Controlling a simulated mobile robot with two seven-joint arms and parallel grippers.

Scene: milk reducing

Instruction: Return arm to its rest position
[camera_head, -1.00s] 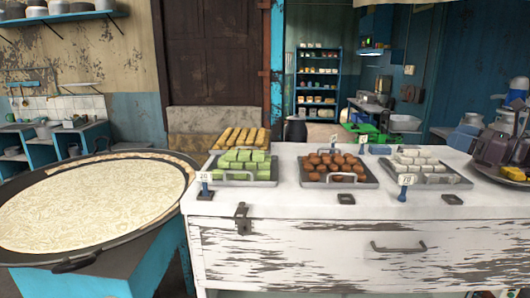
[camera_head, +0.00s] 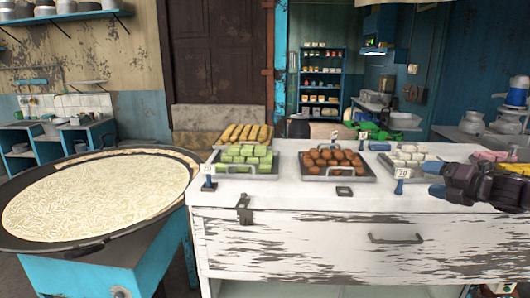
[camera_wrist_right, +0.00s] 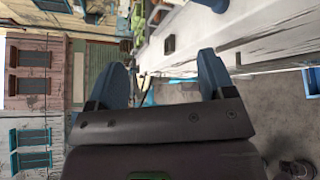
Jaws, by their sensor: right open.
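My right gripper (camera_head: 432,179) is at the right edge of the head view, in front of the right end of the white counter (camera_head: 225,195). It points left across the picture. In the right wrist view its two blue fingers (camera_wrist_right: 165,75) stand apart with nothing between them. The grey floor and the counter's side show beyond them. My left gripper is in neither view.
Trays of green sweets (camera_head: 247,156), brown balls (camera_head: 333,159) and white sweets (camera_head: 408,158) stand on the counter. A small price sign (camera_head: 402,173) is close to my right gripper. A wide pan (camera_head: 95,195) stands at left. Pink pieces (camera_head: 490,156) lie at right.

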